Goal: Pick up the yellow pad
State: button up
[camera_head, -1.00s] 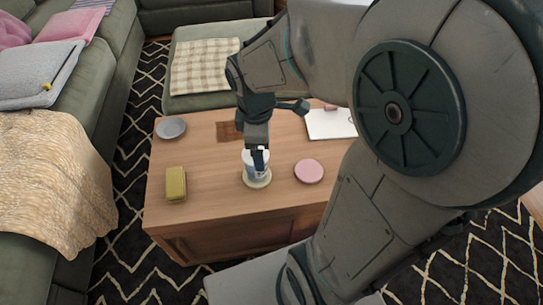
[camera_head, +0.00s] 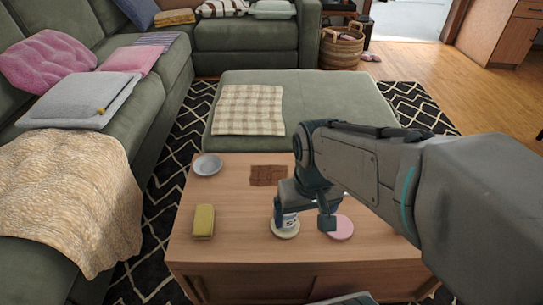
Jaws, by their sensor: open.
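The yellow pad (camera_head: 204,222) is a small, thick block lying flat on the left part of the wooden coffee table (camera_head: 245,255). It is fully visible, with bare wood around it. My gripper (camera_head: 303,222) is to the right of the pad, over the table, pointing down with its two fingers spread apart. It is apart from the pad and holds nothing that I can see. A small cup (camera_head: 290,219) on a cream coaster (camera_head: 286,232) shows partly behind the left finger. I cannot tell whether the finger touches the cup.
A pink disc (camera_head: 342,229) lies by the right finger. A grey bowl (camera_head: 207,165) and a brown checkered board (camera_head: 268,175) lie at the table's back. A green sofa (camera_head: 160,115) stands left, and an ottoman (camera_head: 320,100) behind. The table between pad and cup is clear.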

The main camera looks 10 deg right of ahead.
aim_at(202, 229)
jog(key=u, duration=0.05)
jog(key=k, duration=1.15)
jog(key=z, duration=0.05)
